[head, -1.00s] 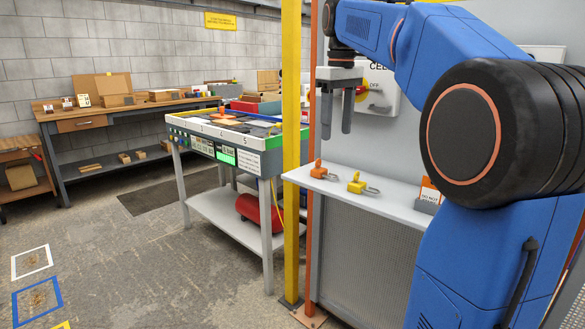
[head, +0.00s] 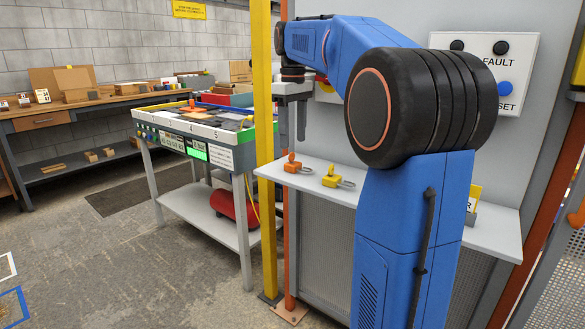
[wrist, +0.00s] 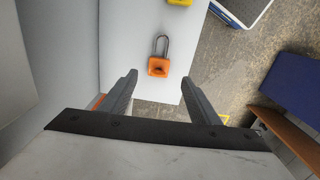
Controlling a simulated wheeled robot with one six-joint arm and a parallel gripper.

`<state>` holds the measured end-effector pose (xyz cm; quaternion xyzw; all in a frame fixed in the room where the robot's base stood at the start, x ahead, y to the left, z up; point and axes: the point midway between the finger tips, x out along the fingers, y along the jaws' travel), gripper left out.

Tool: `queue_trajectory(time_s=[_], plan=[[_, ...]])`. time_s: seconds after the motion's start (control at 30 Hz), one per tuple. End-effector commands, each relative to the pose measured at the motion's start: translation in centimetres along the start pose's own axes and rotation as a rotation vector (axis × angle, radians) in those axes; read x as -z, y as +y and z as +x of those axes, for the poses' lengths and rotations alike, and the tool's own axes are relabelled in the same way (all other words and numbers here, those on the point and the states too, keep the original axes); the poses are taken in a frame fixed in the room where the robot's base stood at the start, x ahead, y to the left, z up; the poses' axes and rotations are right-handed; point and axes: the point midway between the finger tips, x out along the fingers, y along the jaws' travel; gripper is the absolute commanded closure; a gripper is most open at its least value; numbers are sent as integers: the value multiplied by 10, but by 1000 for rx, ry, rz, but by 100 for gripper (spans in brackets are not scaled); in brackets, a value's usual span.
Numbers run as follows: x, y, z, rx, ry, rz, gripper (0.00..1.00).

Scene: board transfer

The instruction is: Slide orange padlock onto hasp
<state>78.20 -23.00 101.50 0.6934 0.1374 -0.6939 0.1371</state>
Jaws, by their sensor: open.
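The orange padlock (head: 292,166) lies on a pale shelf (head: 395,204) by the grey panel. In the wrist view it (wrist: 158,66) lies ahead of the fingertips, centred between them, its grey shackle pointing away. My gripper (head: 292,125) is open and empty, pointing down above the orange padlock; its two fingers also show in the wrist view (wrist: 159,80). The fingers do not touch the padlock. A switch box (head: 328,95) on the panel is mostly hidden behind my arm; I cannot make out the hasp.
A yellow padlock (head: 333,178) lies just right of the orange one. A yellow post (head: 263,200) stands close left of the gripper. A cart (head: 190,128) and a workbench (head: 40,118) stand further left. A FAULT/RESET panel (head: 488,72) is at the right.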

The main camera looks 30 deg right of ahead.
Motion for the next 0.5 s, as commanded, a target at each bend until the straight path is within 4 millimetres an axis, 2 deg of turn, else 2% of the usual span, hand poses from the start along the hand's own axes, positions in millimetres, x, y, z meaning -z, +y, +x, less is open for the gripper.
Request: queue_trajectory(time_s=[0.1,0.37,0.5], plan=[[0,0,16,1,-1,0,44],[0,0,31,0,-1,0,44],[2,2,50,1,-2,0,44]])
